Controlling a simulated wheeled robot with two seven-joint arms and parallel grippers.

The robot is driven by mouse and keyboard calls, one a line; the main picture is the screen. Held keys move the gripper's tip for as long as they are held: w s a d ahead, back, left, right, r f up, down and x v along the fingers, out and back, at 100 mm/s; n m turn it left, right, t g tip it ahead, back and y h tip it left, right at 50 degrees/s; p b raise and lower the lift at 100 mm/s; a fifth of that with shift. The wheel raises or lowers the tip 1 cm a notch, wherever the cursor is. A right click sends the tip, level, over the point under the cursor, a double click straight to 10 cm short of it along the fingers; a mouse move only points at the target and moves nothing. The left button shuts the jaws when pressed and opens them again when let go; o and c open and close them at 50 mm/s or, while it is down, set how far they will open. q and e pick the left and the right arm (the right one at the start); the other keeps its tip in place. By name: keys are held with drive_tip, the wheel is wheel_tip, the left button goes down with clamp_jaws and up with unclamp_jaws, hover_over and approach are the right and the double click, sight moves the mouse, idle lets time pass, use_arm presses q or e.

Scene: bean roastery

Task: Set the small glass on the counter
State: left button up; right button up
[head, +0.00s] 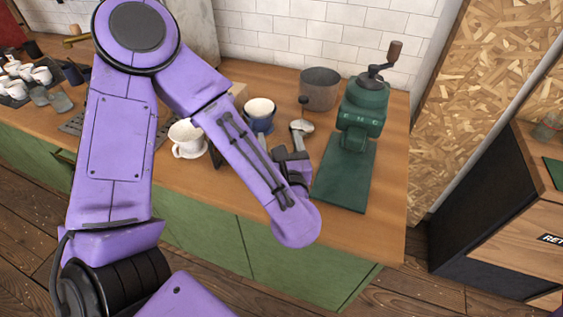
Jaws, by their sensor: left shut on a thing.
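My left gripper (298,142) is above the counter, left of the green grinder, with my purple forearm in front of it. It is shut on a small, pale, see-through thing (302,126), which looks like the small glass. Its lower part and the fingers are largely hidden, so I cannot tell whether it touches the wood. The wooden counter (385,190) runs from the left to a corner at the right. My right gripper is not in view.
A green hand grinder (362,110) stands on the right of the counter. A grey pot (320,88) is behind the gripper. A blue-and-white cup (260,114) and a white cup (187,140) stand to the left. Bare wood lies right of the grinder.

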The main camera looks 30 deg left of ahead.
use_arm(q)
drive_tip(key=shift+w+a+f+b, duration=0.15)
drive_tip(key=shift+w+f+b, duration=0.1)
drive_tip(key=shift+f+b, duration=0.5)
drive_tip(key=shift+w+a+r+p, duration=0.3)
drive_tip(key=shift+w+r+p, duration=0.3)
drive_tip(key=shift+p, duration=0.4)
drive_tip(key=w+a+f+p, duration=0.1)
drive_tip(key=w+f, duration=0.1)
drive_tip(key=f, duration=0.1)
drive_tip(key=w+a+f+p, duration=0.1)
drive_tip(key=w+f, duration=0.1)
drive_tip(key=f, duration=0.2)
drive_tip(key=w+a+f, duration=0.2)
drive_tip(key=w+f, duration=0.1)
drive_tip(key=shift+f+p, duration=0.4)
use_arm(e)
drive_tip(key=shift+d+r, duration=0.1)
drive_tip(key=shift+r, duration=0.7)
use_arm(q)
drive_tip(key=shift+s, duration=0.1)
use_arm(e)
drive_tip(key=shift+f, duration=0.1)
use_arm(q)
drive_tip(key=shift+f+b, duration=0.2)
drive_tip(key=shift+b, duration=0.1)
drive_tip(key=o, duration=1.2)
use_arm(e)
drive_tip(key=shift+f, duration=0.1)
